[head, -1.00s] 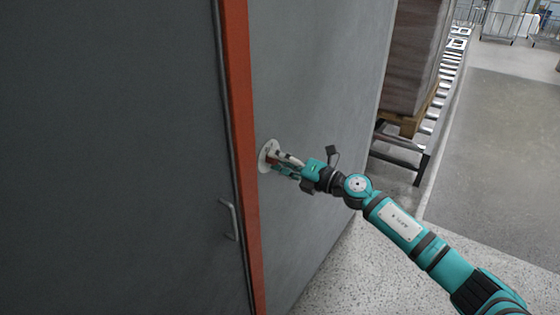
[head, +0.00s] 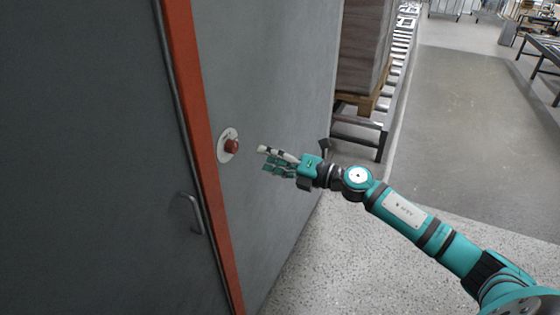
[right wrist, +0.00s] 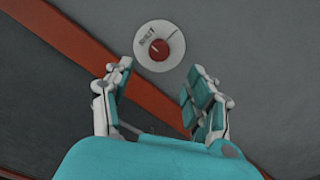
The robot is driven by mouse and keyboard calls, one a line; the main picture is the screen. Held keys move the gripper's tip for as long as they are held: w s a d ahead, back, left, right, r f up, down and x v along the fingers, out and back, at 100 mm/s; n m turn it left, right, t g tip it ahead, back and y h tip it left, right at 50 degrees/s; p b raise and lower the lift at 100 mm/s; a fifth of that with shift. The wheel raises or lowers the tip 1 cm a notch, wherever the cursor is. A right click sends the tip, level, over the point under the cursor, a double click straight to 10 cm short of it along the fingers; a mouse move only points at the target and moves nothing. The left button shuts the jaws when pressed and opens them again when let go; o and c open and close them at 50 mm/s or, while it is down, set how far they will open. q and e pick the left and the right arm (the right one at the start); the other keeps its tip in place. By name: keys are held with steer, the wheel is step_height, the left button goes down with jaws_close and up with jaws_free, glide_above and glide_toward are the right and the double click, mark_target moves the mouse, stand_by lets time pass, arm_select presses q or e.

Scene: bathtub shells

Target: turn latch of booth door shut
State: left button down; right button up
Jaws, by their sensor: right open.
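The latch is a red knob (head: 232,146) on a round white plate (head: 226,154), fixed to the grey wall just right of the orange-red door frame. The right wrist view also shows the knob (right wrist: 159,50) on its marked plate, beyond the fingertips. The grey booth door (head: 90,150) fills the left of the head view and looks closed, with a metal handle (head: 190,213). My right gripper (head: 264,159) is open and empty, a short way right of the knob and apart from it. Its fingers are spread in the right wrist view (right wrist: 160,85). My left gripper is not in view.
The orange-red frame (head: 200,140) runs between door and wall. A pallet with a tall load (head: 365,45) and a roller conveyor (head: 402,40) stand behind the wall's far edge. The speckled floor (head: 350,260) is clear at right.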

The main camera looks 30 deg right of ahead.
steer(key=shift+v, duration=1.45)
steer(key=d+f+m+h, duration=0.4)
steer(key=f+m, duration=0.2)
steer(key=f, duration=0.5)
steer(key=d+f+m+h, duration=0.35)
steer(key=f+m, duration=0.35)
steer(key=f, duration=0.5)
steer(key=s+d+f+m+g+h, duration=0.1)
steer(key=s+f+m, duration=0.2)
steer(key=s+f, duration=0.35)
steer(key=s+d+f+m+g+h, duration=0.1)
steer(key=s+f+m+h, duration=0.15)
steer(key=f, duration=0.75)
steer(key=s+a+f+m+g, duration=0.4)
steer(key=s+f, duration=0.7)
steer(key=s, duration=0.4)
steer(key=s+a+f+m+g, duration=0.4)
steer(key=s+f, duration=0.8)
steer(key=s, duration=0.2)
steer(key=s+a+f+m+g, duration=0.1)
steer(key=s+a, duration=0.1)
steer(key=s, duration=0.4)
steer(key=s+a+f+m+g, duration=0.1)
steer(key=s+a+g, duration=0.1)
steer(key=s, duration=0.5)
steer(key=shift+a+f+b, duration=0.35)
steer(key=shift+a, duration=0.35)
